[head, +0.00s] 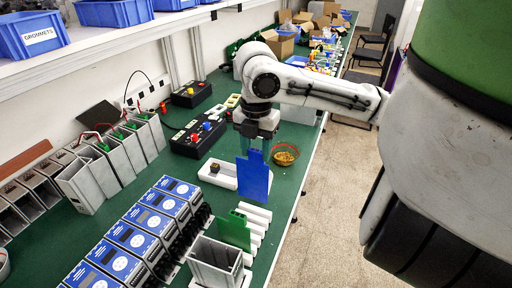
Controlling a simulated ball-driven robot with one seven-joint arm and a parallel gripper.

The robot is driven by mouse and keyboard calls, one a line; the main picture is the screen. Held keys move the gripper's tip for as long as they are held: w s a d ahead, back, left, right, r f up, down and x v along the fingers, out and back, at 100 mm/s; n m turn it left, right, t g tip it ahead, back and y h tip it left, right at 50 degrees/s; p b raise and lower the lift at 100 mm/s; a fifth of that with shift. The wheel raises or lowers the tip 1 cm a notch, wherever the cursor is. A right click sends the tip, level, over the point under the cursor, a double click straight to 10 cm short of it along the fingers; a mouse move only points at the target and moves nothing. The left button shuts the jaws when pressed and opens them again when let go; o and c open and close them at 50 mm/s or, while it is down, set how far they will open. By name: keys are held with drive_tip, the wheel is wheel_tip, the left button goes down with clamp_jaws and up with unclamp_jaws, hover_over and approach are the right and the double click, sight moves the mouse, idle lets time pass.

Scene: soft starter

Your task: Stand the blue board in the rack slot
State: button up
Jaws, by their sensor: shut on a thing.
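My gripper (257,148) hangs above the green bench and is shut on the upper tab of the blue board (253,181). The board hangs upright, its broad face toward the camera. The white slotted rack (258,222) lies on the bench below and in front of the board in the picture. A green board (234,232) stands upright at the rack. The blue board's lower edge appears close to the rack's far end; I cannot tell whether it touches or is in a slot.
A white tray (207,175) with a small dark part is behind the board. A bowl of small orange pieces (285,154) stands to its right. A grey open box (216,262) stands in front of the rack. Several blue-faced units (131,240) line the left. The bench edge is at right.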

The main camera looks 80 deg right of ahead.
sight(257, 162)
drive_tip(key=shift+f+b, duration=2)
drive_tip(key=shift+f, duration=0.6)
drive_tip(key=shift+f+b, duration=2.2)
drive_tip(key=shift+f, duration=0.3)
drive_tip(key=o, duration=1.1)
wheel_tip(257, 162, up, 11)
drive_tip(key=shift+f+p, duration=0.1)
drive_tip(key=shift+p, duration=0.35)
